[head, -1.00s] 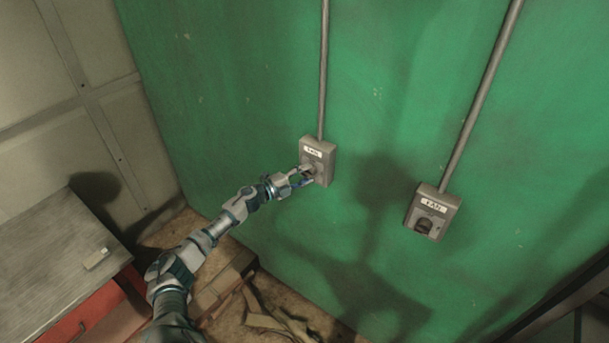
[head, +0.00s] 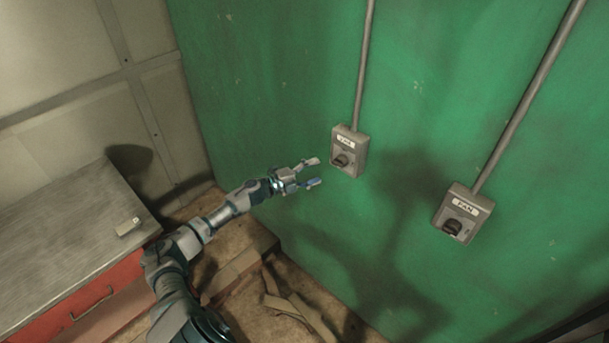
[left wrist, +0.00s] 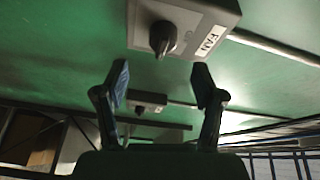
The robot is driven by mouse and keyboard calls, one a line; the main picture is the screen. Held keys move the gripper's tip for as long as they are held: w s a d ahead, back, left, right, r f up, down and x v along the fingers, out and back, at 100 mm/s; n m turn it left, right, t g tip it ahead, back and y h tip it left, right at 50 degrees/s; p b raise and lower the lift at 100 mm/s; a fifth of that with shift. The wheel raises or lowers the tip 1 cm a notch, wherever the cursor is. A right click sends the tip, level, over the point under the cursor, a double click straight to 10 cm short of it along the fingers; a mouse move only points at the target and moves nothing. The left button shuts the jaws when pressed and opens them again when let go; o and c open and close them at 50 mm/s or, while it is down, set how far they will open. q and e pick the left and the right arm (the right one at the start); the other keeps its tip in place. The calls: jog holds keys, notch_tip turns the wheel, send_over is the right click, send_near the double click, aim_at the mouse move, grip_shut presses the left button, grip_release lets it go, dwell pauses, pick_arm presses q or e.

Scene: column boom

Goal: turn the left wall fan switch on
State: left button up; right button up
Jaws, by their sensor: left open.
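The left fan switch is a grey box (head: 349,150) with a FAN label and a dark rotary knob (head: 341,160), fixed to the green wall. In the left wrist view the box (left wrist: 200,22) and its knob (left wrist: 162,38) show beyond the fingertips. My left gripper (head: 317,172) is open and empty, just left of the box and apart from the knob. Its two fingers also show spread in the left wrist view (left wrist: 160,85). The right fan switch (head: 463,212) is a like box with a dark knob; it also shows smaller in the left wrist view (left wrist: 148,102). My right gripper is not in view.
A conduit (head: 364,65) runs up from the left box and another (head: 530,95) from the right box. A grey-topped red cabinet (head: 70,240) stands at the left with a small object (head: 128,227) on it. Scrap boards (head: 290,305) lie on the floor.

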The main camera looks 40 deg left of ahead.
pick_arm(q)
jog(key=shift+v, duration=1.85)
